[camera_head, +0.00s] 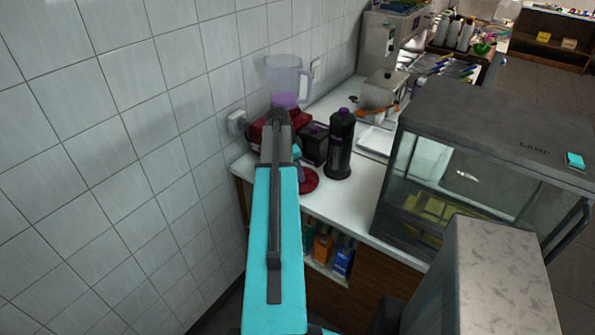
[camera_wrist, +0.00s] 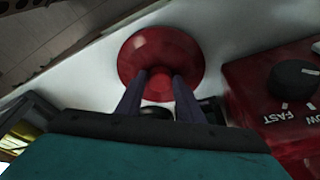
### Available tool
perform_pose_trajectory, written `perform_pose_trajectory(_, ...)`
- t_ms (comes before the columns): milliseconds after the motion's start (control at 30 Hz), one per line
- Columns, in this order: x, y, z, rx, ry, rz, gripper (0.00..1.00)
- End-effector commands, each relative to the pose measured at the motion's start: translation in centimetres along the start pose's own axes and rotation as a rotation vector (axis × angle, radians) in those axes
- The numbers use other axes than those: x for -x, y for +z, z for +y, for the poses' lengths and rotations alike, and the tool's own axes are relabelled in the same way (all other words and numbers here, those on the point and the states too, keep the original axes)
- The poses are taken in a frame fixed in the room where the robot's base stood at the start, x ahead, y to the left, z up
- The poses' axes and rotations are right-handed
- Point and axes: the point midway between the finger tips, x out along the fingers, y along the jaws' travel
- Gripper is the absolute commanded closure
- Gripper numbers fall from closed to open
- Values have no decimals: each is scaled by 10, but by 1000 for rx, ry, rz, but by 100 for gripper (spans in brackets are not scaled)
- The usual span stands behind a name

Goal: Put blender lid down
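The blender lid (camera_wrist: 161,48) is a round red disc with a red knob, seen in the wrist view over the white counter. My gripper (camera_wrist: 160,78) has its two dark fingers on either side of the knob and appears shut on it. In the head view the lid (camera_head: 309,181) shows at the counter's front edge, partly hidden by my arm. I cannot tell whether it touches the counter. The blender (camera_head: 284,82) stands against the tiled wall with a clear purple jar, open at the top, on a red base (camera_wrist: 290,85).
A large glass display case (camera_head: 470,150) fills the right side. Boxes sit on a shelf below the counter.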

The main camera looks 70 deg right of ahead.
Motion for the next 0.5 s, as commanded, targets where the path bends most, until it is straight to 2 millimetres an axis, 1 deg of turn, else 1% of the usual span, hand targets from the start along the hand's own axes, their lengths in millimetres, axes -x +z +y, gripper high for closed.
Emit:
perform_pose_trajectory(33, 0, 0, 0, 0, 0, 0, 57)
perform_pose_trajectory(67, 0, 0, 0, 0, 0, 0, 53)
perform_pose_trajectory(367, 1, 0, 0, 0, 0, 0, 53)
perform_pose_trajectory(500, 4, -2, 0, -1, 0, 0, 53)
